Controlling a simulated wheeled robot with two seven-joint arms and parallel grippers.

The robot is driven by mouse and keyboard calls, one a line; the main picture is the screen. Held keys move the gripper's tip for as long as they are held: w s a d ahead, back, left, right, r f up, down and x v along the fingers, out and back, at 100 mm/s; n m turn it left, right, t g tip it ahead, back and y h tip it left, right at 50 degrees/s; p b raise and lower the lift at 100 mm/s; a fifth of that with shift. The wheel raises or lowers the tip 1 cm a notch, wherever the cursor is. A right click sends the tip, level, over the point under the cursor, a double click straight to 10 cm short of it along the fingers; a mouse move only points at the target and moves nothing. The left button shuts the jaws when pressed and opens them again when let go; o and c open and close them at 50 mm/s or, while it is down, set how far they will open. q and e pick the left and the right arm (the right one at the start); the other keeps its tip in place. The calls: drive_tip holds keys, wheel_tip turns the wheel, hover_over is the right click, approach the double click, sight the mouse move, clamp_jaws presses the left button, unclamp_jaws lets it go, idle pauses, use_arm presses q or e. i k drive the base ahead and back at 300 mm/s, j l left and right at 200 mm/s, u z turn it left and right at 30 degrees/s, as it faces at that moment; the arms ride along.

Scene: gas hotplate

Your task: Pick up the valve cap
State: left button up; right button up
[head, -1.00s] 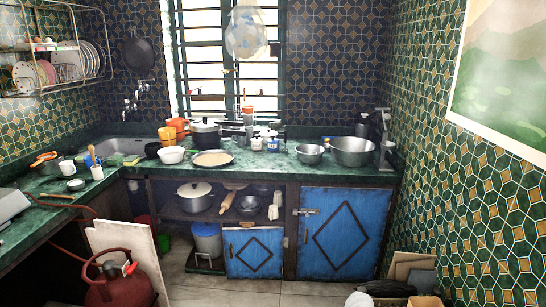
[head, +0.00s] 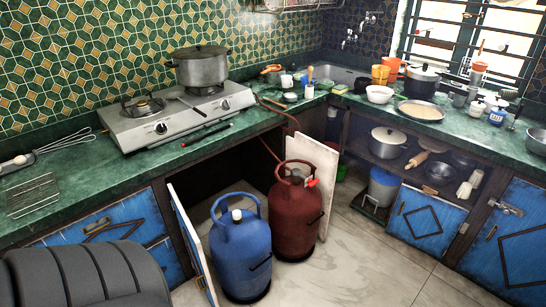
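A small whitish cap (head: 237,215) sits on top of the blue gas cylinder (head: 241,256), inside its collar handle; it looks like the valve cap. The blue cylinder stands upright on the floor before the opening under the counter. A red gas cylinder (head: 294,222) stands upright just behind it to the right, with a red-orange fitting (head: 312,182) at its top. Neither of my grippers is in view.
A gas hotplate (head: 180,114) with a lidded pot (head: 202,66) stands on the green counter. A dark ribbed chair-like back (head: 85,275) fills the lower left. An open blue door (head: 190,240) is left of the blue cylinder. The tiled floor (head: 350,262) at right is clear.

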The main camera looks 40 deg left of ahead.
sight(237, 214)
drive_tip(key=u, duration=1.65)
